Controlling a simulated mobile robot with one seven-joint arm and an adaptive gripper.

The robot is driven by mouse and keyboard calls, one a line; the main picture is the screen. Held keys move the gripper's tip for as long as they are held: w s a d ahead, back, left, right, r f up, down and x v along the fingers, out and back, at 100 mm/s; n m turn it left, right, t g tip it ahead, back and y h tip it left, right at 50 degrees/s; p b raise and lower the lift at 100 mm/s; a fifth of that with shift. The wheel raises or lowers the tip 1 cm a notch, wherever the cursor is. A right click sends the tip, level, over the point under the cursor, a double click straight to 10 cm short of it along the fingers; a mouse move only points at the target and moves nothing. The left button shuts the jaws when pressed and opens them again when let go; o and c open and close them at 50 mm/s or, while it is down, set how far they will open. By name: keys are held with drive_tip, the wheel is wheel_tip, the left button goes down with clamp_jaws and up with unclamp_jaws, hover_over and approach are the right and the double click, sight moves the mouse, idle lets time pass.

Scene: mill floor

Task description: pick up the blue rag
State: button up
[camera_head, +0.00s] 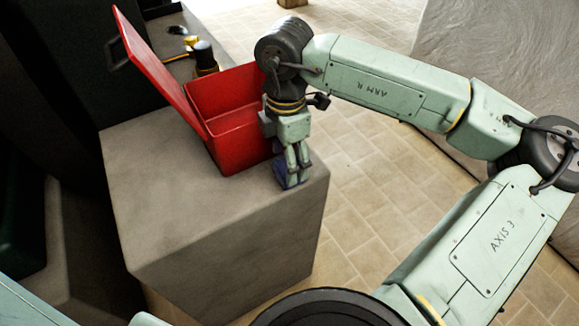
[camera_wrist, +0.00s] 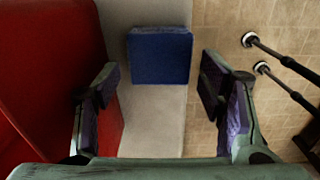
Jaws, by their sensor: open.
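The blue rag (camera_wrist: 160,55) is a flat, folded square on the grey block's top, close to the block edge that borders the tiled floor in the wrist view. My gripper (camera_wrist: 160,95) is open, with its two fingers apart to the left and right below the rag in that view. Nothing is between the fingertips. In the head view my gripper (camera_head: 292,180) points down over the right corner of the block.
An open red toolbox (camera_head: 232,140) stands on the grey block (camera_head: 190,220), close beside my gripper's left. Its lid tilts left. A yellow and black tool (camera_head: 205,58) is behind it. Tiled floor lies right of the block. Two dark rods (camera_wrist: 285,60) show at the wrist view's right.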

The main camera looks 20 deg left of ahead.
drive_tip(key=shift+f, duration=1.65)
drive_tip(key=shift+c, duration=0.2)
drive_tip(key=c, duration=0.9)
drive_tip(key=shift+w+r, duration=0.1)
drive_tip(key=shift+r, duration=0.45)
wheel_tip(320, 180, up, 2)
drive_tip(key=shift+b, duration=0.4)
drive_tip(key=shift+s+d+r, duration=0.15)
drive_tip(key=shift+s+d, duration=0.15)
drive_tip(key=shift+s, duration=0.35)
drive_tip(key=s+d+b, duration=0.1)
drive_tip(key=s, duration=0.3)
drive_tip(key=s+d+r+b, duration=0.1)
drive_tip(key=s+d, duration=0.1)
drive_tip(key=s, duration=0.3)
drive_tip(key=s+d+b, duration=0.1)
drive_tip(key=s+d, duration=0.1)
drive_tip(key=s, duration=0.3)
drive_tip(key=shift+r+b, duration=0.3)
drive_tip(key=shift+b, duration=0.05)
